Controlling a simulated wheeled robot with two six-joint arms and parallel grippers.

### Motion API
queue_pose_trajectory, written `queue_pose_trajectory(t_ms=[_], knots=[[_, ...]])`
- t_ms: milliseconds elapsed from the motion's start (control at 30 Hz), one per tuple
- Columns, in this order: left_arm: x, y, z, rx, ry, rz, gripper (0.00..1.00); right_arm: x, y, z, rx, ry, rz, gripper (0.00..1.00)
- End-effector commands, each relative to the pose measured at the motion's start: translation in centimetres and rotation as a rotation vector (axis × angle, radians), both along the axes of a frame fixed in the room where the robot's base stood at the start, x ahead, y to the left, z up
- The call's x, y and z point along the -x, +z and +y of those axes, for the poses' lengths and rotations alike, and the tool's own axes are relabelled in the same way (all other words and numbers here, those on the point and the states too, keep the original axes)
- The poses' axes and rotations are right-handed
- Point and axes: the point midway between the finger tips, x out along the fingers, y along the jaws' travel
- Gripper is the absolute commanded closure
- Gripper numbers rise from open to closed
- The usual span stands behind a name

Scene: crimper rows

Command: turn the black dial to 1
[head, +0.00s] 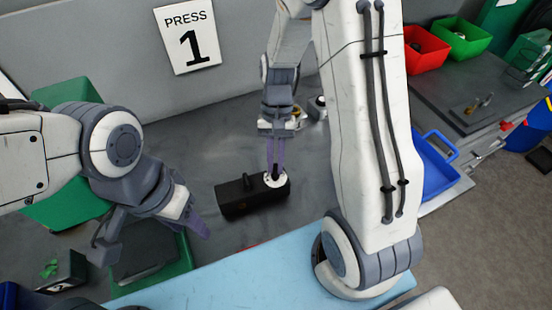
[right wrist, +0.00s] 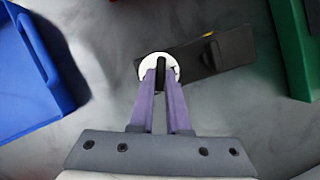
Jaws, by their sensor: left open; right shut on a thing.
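The black box (head: 240,203) lies on the grey bench near the middle of the head view. It has a black lever on top and a white disc (head: 283,182) at its right end. The black dial (right wrist: 160,70) stands up from the white disc in the right wrist view. My right gripper (head: 275,168) reaches down from above, its purple fingers shut on the dial; they also show in the right wrist view (right wrist: 160,82). The fingers partly hide the dial and I see no number mark. My left gripper (head: 197,222) is open and empty, left of the box.
A "PRESS 1" sign (head: 192,36) is on the back panel. A green tray (head: 185,252) is at lower left. A light-blue surface (head: 270,275) lies in front. A blue bin (head: 432,170) stands right; red (head: 427,50) and green (head: 463,38) bins stand farther back.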

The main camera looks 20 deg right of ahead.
Motion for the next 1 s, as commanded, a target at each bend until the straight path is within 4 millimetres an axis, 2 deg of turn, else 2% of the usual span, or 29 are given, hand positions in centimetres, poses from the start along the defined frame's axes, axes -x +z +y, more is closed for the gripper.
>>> queue_pose_trajectory(t_ms=[33,300,1000], knots=[[0.0,0.6,0.0,0.0,0.0,0.0,0.5,0.0,0.3,0.1,0.0,0.049,0.003,1.0],[0.0,1.9,0.0,0.0,0.001,0.0,0.5,0.0,0.3,0.4,0.0,0.308,0.003,1.0],[0.0,4.3,0.0,0.0,0.002,0.0,0.5,0.2,0.2,1.1,-0.001,0.973,0.004,1.0]])
